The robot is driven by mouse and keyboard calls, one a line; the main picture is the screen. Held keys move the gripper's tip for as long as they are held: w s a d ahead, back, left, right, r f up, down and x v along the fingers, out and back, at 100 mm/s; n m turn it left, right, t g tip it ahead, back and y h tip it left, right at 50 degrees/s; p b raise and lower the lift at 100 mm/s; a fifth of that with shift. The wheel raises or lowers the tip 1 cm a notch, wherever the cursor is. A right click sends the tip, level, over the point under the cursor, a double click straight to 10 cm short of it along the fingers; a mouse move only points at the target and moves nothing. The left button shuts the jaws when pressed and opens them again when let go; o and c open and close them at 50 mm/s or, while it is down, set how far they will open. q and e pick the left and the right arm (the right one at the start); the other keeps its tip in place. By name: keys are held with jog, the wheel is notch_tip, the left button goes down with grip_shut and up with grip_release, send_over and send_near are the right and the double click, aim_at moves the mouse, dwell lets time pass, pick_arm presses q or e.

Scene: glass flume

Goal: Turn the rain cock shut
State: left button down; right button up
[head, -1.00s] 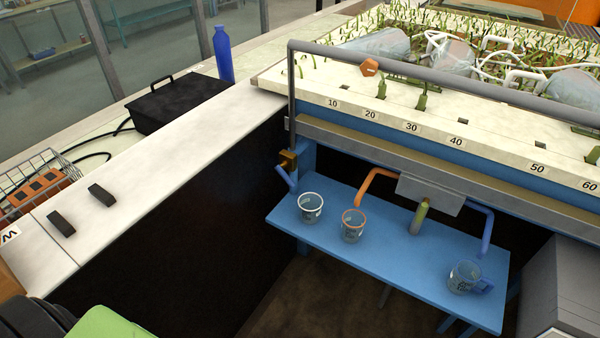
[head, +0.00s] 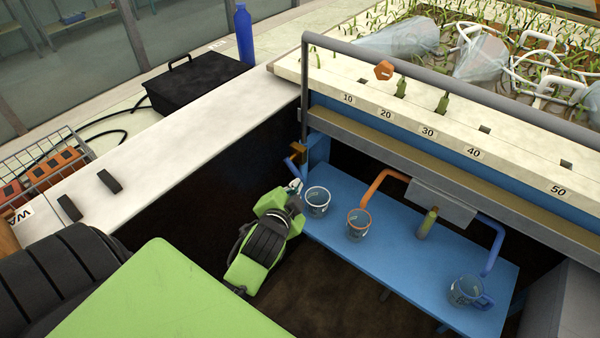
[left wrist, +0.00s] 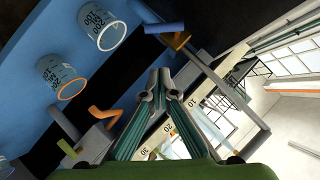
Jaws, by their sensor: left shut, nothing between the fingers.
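The rain cock looks to be the brass-coloured fitting (head: 299,148) at the foot of the grey upright pipe, at the flume's left end. A short blue piece slants from it, down and left in the head view. In the left wrist view the brass fitting (left wrist: 177,40) is near the top, beyond the fingers. My left gripper (head: 295,185) is just below it, beside the bench's left corner. Its fingers (left wrist: 166,84) are shut with nothing between them, apart from the fitting. My right gripper is not in view.
A blue bench (head: 415,240) carries a white-rimmed cup (head: 317,203) close to my left gripper, an orange-rimmed cup (head: 359,225) and another cup (head: 468,292). An orange pipe (head: 383,183) hangs above it. The white counter (head: 200,130) lies to the left.

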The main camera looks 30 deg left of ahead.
pick_arm(q)
send_over(297, 175)
jog(key=s+d, duration=0.3)
jog(key=d, duration=0.1)
notch_tip(297, 175, down, 4)
jog(key=shift+w+a+f+p, duration=0.15)
jog(key=shift+w+a+f, duration=0.1)
jog(key=shift+a+f, duration=0.3)
jog(key=shift+w+a+f+p, duration=0.15)
jog(key=shift+w+a+f, duration=0.05)
jog(key=shift+a+f, duration=0.35)
jog(key=shift+w+a+f, duration=0.1)
jog(key=shift+a+f, duration=0.15)
